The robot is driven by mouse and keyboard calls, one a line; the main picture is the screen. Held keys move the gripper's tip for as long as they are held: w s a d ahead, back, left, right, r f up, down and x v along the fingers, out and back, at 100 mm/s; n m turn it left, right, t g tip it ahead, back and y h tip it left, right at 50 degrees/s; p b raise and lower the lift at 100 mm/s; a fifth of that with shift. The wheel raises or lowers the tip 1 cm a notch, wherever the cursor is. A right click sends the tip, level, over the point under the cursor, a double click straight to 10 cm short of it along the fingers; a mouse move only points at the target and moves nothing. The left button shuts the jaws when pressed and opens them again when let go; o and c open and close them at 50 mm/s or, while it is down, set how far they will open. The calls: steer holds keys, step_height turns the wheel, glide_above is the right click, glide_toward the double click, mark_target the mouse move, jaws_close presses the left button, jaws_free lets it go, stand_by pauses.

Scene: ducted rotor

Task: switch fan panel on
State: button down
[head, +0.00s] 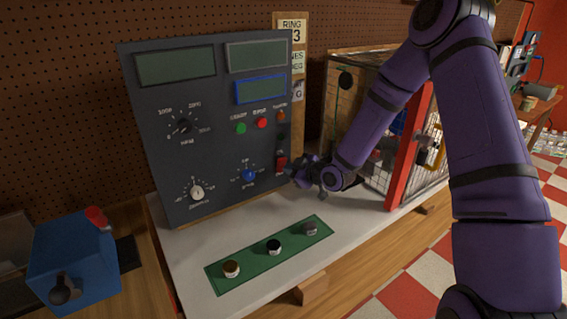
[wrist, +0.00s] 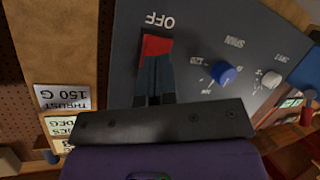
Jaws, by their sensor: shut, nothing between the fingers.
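The fan panel (head: 215,120) is a dark grey upright box with displays, knobs and buttons. Its red switch (head: 281,163) is at the lower right edge of the panel face. In the wrist view the red switch (wrist: 157,44) shows beside an OFF label, which appears upside down. My gripper (head: 289,170) is at the switch, its fingers pointing at the panel. In the wrist view my gripper (wrist: 157,60) is shut and empty, its fingertips over the lower part of the switch and hiding it. I cannot tell whether they touch it.
A blue knob (wrist: 223,74) sits beside the switch. A green strip (head: 270,255) with three small weights lies in front of the panel. A blue box with a red knob (head: 75,262) stands at left. A wire-mesh enclosure with a red frame (head: 405,160) stands at right, close to my arm.

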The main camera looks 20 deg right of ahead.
steer(key=shift+w+a+r, duration=0.15)
steer(key=shift+w, duration=0.25)
stand_by(0.8)
steer(key=shift+s, duration=0.1)
steer(key=shift+s+d+f, duration=0.25)
steer(key=shift+s+f, duration=0.1)
steer(key=shift+s, duration=0.3)
steer(key=shift+s+d+f, duration=0.25)
steer(key=shift+s+f, duration=0.1)
steer(key=shift+s, duration=0.4)
steer(key=shift+s+d+f, duration=0.2)
steer(key=shift+s+f, duration=0.15)
steer(key=shift+s, duration=0.35)
steer(key=shift+s+d+f, duration=0.25)
steer(key=shift+s+f, duration=0.1)
steer(key=shift+s, duration=0.4)
